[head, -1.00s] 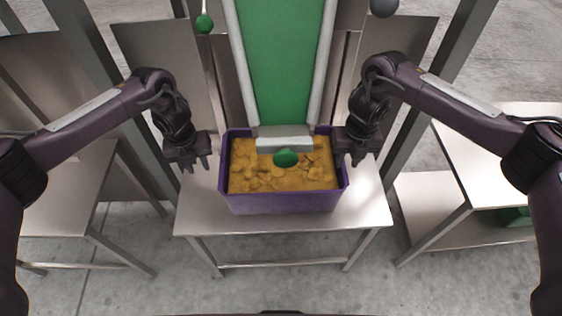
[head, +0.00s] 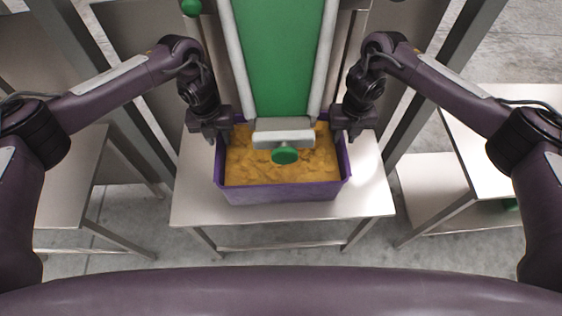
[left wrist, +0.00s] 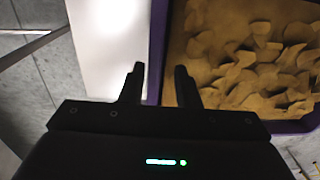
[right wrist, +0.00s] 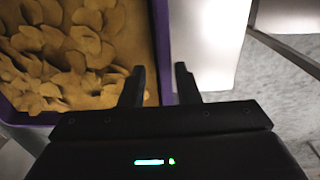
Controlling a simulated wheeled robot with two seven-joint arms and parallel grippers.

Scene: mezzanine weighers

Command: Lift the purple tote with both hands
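The purple tote (head: 285,194) sits on the steel table, filled with yellow-brown flat chips (head: 280,171). My left gripper (head: 216,136) is at the tote's left wall. In the left wrist view my left gripper (left wrist: 159,82) is open, with its fingers on either side of the purple wall (left wrist: 157,50). My right gripper (head: 346,134) is at the right wall. In the right wrist view my right gripper (right wrist: 159,82) is open, its fingers likewise either side of the wall (right wrist: 161,45). Gaps show between fingers and walls. The tote's back rim is partly hidden.
A green conveyor (head: 280,60) with pale side rails comes down behind the tote; its grey end piece and green knob (head: 285,155) overhang the tote. The steel table (head: 370,195) has bare top on both sides. Other steel tables stand left (head: 65,190) and right (head: 520,140).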

